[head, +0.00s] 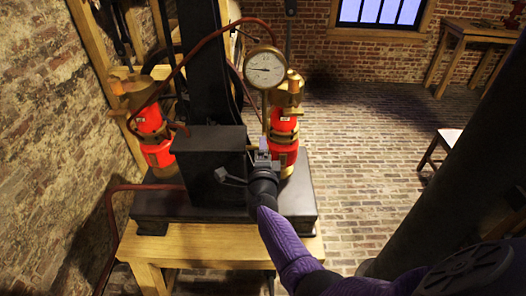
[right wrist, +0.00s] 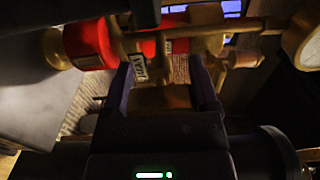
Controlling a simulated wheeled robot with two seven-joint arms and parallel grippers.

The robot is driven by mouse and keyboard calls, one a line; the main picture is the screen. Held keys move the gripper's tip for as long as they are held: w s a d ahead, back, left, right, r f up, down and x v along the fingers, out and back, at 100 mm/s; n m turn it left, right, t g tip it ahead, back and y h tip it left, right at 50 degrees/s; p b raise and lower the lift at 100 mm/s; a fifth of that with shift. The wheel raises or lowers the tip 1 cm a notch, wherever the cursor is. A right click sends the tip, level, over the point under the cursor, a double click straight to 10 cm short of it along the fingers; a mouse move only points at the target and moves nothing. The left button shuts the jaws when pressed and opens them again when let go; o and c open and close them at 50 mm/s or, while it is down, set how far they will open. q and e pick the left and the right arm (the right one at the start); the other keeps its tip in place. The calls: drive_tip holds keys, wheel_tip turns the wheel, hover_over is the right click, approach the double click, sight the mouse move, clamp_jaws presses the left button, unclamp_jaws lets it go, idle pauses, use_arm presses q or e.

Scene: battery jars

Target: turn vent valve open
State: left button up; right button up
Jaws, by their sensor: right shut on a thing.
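My right gripper (head: 262,158) reaches in from the lower right to the front of the right-hand red and brass jar (head: 284,130). In the right wrist view, its two dark fingers (right wrist: 160,75) stand on either side of a brass fitting with a small white lettered tag (right wrist: 138,68), which looks like the vent valve. The gripper is shut on this part; the exact contact is dark and partly hidden by the fingers. The jar's red body (right wrist: 88,42) lies just beyond. The valve's angle cannot be told. My left gripper is not in view.
A round gauge (head: 265,68) stands above the right jar. A second red jar (head: 153,135) is at the left, with a dark red hose. A black box (head: 210,160) sits between them on a black base over a wooden table (head: 200,245). The brick floor at right is mostly clear.

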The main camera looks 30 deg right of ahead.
drive_tip(key=shift+f, duration=0.1)
idle(0.3)
drive_tip(key=o, duration=1)
drive_tip(key=p+v, duration=0.4)
drive_tip(key=v, duration=0.6)
drive_tip(key=shift+a, duration=0.1)
